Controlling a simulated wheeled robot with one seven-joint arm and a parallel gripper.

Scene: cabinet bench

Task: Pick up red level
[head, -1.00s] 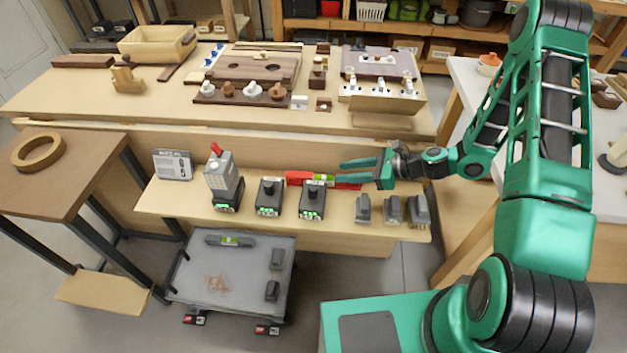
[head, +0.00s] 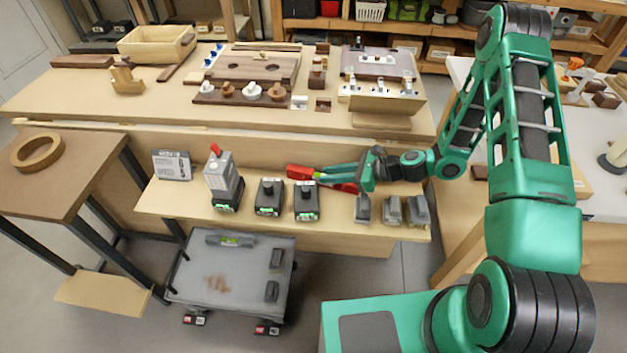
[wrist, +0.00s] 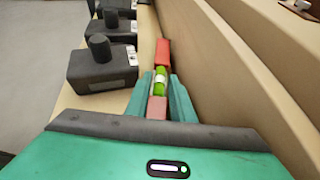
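The red level (head: 299,172) lies lengthwise on the narrow front shelf, against the bench's front. My gripper (head: 318,176) reaches in from the right, its fingers hiding the level's middle in the head view. In the wrist view, the red level (wrist: 162,52) with its green vial runs between the two fingers of my gripper (wrist: 161,84). The fingers straddle it, one on each side, with slim gaps that suggest they are open. Whether either finger touches it is hard to tell.
Black batteries (head: 269,196) stand in front of the level, close to the left finger in the wrist view (wrist: 103,66). Grey blocks (head: 391,211) stand at the shelf's right. A lower cart (head: 225,275) holds another level (head: 229,240). The bench front (head: 270,153) rises behind.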

